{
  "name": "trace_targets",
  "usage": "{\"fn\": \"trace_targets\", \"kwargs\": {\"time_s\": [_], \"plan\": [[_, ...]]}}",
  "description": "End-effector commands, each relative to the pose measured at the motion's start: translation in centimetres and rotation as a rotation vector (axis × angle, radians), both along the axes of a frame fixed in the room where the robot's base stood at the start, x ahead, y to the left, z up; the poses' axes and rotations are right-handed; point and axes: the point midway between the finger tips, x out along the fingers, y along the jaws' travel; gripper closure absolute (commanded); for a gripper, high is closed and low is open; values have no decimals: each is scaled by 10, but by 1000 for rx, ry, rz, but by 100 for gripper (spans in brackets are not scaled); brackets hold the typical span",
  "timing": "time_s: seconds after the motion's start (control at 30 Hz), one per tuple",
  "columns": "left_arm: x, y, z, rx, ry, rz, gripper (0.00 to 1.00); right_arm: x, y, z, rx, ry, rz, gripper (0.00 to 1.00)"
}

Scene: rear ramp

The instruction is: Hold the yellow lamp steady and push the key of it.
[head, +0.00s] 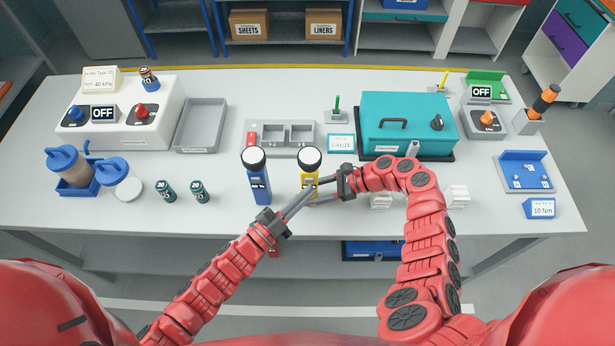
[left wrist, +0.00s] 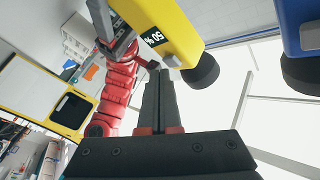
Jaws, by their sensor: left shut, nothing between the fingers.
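The yellow lamp (head: 310,180) stands upright near the table's front edge, with a round white face and black rim on top. In the left wrist view the yellow lamp (left wrist: 168,28) shows a "50 %" label and its dark head. My right gripper (head: 324,189) reaches in from the right, its fingers around the lamp body. My left gripper (head: 312,186) is shut and empty, its tips close to the lamp's front; I cannot tell if they touch. In the left wrist view the left gripper (left wrist: 160,75) points at the lamp.
A blue lamp (head: 258,183) stands just left of the yellow one. A grey compartment tray (head: 268,151) and a teal box (head: 409,118) are behind. White blocks (head: 381,201) sit right of the right gripper.

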Motion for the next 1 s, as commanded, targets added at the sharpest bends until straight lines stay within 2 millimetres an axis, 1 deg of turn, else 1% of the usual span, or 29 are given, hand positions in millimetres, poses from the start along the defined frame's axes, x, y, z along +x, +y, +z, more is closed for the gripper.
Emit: {"fn": "trace_targets", "kwargs": {"time_s": [0.23, 0.77, 1.0], "plan": [[8, -1, 1, 0, -2, -1, 100, 0, 0, -1, -1, 1, 0, 76], [10, 0, 0, 0, 0, 0, 100, 0, 0, -1, -1, 0, 1, 76], [7, 0, -1, 1, 1, 1, 100, 0, 0, -1, -1, 0, 1, 76]]}}
